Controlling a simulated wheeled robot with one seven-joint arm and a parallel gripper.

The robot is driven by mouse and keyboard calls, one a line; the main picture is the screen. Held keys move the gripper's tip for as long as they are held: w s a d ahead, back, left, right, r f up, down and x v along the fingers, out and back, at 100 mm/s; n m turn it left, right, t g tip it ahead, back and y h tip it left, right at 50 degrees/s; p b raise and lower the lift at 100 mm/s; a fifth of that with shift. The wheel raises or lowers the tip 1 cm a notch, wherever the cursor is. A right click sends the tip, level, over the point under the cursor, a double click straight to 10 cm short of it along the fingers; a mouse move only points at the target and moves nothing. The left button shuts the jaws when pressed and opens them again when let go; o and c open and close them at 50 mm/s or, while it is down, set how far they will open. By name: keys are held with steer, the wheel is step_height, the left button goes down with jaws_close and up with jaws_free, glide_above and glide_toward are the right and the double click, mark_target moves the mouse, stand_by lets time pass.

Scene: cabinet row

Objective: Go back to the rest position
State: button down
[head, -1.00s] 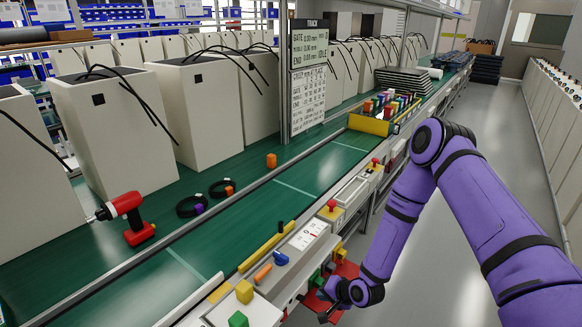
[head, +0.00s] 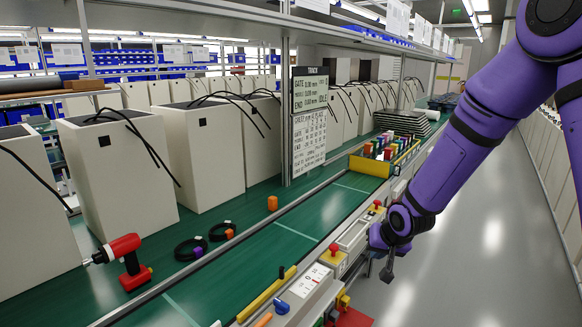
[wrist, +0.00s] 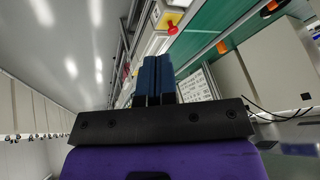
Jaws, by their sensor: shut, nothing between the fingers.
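My gripper (head: 386,272) hangs at the end of my purple arm, over the aisle side of the green conveyor line. In the wrist view my gripper (wrist: 154,80) shows two dark blue fingers pressed together with nothing between them. It touches nothing that I can see. In the head view it is beside the control panel edge, right of a red push button on a yellow box (head: 332,256).
A yellow bin (head: 372,165) of coloured pieces stands farther along. Tall white cabinets line the back. The grey aisle floor (head: 480,240) at right is clear.

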steer(key=s+d+r+h, duration=0.1)
steer(key=s+d+r, duration=0.2)
steer(key=s+r, duration=0.45)
steer(key=s+d+r+h, duration=0.1)
steer(key=s+d+r, duration=0.3)
steer(key=r, duration=0.7)
steer(key=s+r, duration=0.4)
steer(key=s, duration=0.6)
steer(key=s+r+n, duration=0.1)
steer(key=s+r, duration=0.3)
steer(key=s, duration=0.6)
steer(key=shift+s+d+r+g, duration=0.25)
steer(key=shift+s+d+g, duration=0.1)
steer(key=shift+d, duration=0.1)
